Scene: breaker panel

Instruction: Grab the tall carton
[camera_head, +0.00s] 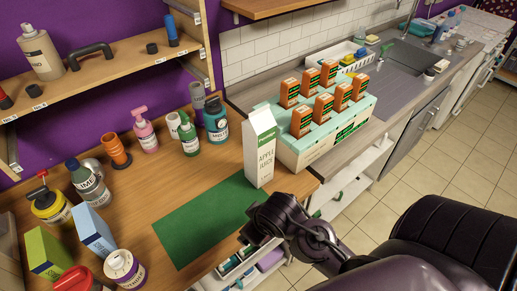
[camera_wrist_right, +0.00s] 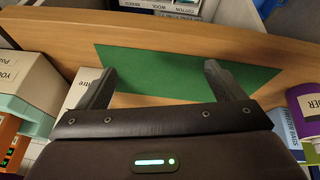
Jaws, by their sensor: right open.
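The tall carton (camera_head: 259,148) is white with a green band and "APPLE JUICE" lettering. It stands upright on the wooden counter at the right end of the green mat, in front of the teal box. My right gripper (camera_head: 262,222) is nearer the camera than the carton, by the counter's front edge; its fingers are mostly hidden in the head view. In the right wrist view the gripper (camera_wrist_right: 158,78) is open and empty, its fingers pointing toward the green mat. A white carton (camera_wrist_right: 84,84) shows partly behind its left finger. My left gripper is not in view.
The green mat (camera_head: 203,219) is bare. The teal box (camera_head: 316,152) with several orange cartons stands close right of the tall carton. Bottles and pots, including a blue bottle (camera_head: 216,121), stand behind and left. A shelf (camera_head: 100,75) hangs above the counter.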

